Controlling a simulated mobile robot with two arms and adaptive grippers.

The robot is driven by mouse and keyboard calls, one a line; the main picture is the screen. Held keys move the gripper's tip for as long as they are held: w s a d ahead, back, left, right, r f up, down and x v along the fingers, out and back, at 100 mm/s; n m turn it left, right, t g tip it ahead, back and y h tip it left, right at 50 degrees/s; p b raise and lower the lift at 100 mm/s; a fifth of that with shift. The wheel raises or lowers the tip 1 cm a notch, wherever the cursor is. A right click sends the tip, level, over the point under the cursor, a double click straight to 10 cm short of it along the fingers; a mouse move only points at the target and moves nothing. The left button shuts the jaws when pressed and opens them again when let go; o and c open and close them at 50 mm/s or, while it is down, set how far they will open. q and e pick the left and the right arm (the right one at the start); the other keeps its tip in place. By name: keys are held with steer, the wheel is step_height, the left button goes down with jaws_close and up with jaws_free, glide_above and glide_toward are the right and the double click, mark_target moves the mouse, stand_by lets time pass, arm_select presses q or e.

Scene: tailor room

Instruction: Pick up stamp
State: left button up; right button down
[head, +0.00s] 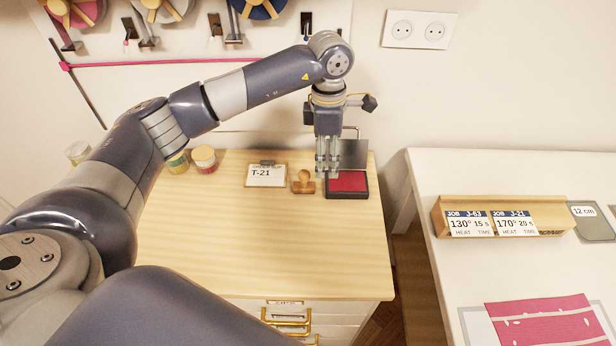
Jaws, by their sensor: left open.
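The stamp (304,183) is a small wooden piece with a knob handle, upright on the wooden cabinet top (260,235). It stands between a T-21 card and an ink pad. The red ink pad (348,182) lies just right of it, with its dark lid raised behind. My left gripper (327,172) points straight down, open and empty, slightly right of the stamp and over the left part of the pad. In this view its fingers partly cover the pad's left edge. I cannot tell how high the fingertips are above the pad. My right gripper is not in view.
The T-21 card (266,175) lies left of the stamp. Small jars (204,159) stand at the back left. The cabinet's front top is clear. A white table (440,270) stands right across a gap, with a wooden card holder (500,216) and pink fabric (545,322).

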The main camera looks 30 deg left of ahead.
arm_select(q)
steer(key=y, duration=0.1)
glide_toward(304, 172)
steer(key=shift+y, duration=0.3)
step_height(304, 172, down, 5)
steer(key=shift+w+p, duration=0.1)
steer(key=shift+p, duration=0.7)
steer(key=shift+f, duration=0.3)
steer(key=f+p, duration=0.2)
steer(key=f, duration=0.2)
steer(key=shift+s+a+f+p, duration=0.2)
steer(key=shift+s+f+p, duration=0.1)
steer(key=shift+p, duration=0.1)
steer(key=shift+w+f, duration=0.1)
steer(key=shift+f, duration=0.3)
steer(key=shift+c, duration=0.6)
jaws_close()
